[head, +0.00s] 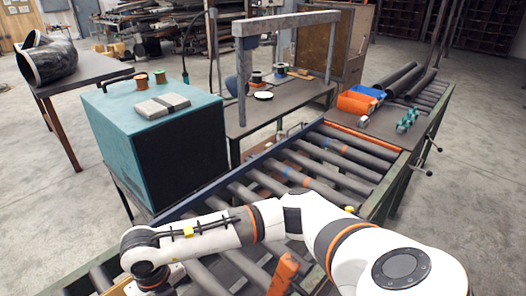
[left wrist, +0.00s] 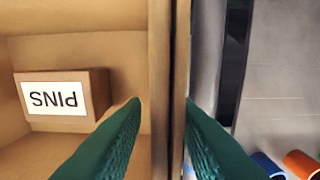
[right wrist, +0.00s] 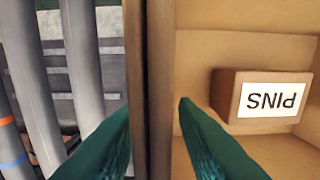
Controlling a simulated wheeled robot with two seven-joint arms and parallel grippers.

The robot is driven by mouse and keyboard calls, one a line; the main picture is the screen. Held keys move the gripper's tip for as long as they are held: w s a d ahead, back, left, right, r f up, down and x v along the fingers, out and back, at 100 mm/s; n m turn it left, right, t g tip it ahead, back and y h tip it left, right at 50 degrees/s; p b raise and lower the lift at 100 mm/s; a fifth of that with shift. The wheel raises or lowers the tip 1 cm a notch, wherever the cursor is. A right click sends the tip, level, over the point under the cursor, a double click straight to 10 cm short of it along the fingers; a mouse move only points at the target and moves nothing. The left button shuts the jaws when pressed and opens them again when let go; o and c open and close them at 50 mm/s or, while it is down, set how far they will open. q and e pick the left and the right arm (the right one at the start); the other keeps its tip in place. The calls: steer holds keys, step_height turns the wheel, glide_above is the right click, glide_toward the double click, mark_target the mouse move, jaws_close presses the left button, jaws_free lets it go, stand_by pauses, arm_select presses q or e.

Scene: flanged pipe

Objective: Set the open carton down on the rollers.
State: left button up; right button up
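The open carton (left wrist: 80,50) is brown cardboard, with a small brown box labelled PINS (left wrist: 90,95) inside. In the left wrist view, the fingers of my left gripper (left wrist: 163,102) straddle one carton wall and look closed on it. In the right wrist view, the fingers of my right gripper (right wrist: 155,103) likewise pinch a wall of the carton (right wrist: 230,45); the PINS box (right wrist: 228,92) shows there too. Grey rollers (right wrist: 85,60) lie outside that wall. In the head view only a sliver of tan shows at bottom left. I cannot tell whether the carton touches the rollers.
The roller conveyor (head: 345,165) runs diagonally back right, with free rollers beyond my arm. A teal box (head: 165,140) stands beside it at left. A grey metal frame (head: 285,22) rises behind.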

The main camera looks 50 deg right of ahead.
arm_select(q)
step_height(320, 180, up, 11)
steer(key=shift+r, duration=0.2)
arm_select(e)
step_height(320, 180, up, 12)
steer(key=shift+r, duration=0.1)
stand_by(0.3)
stand_by(0.5)
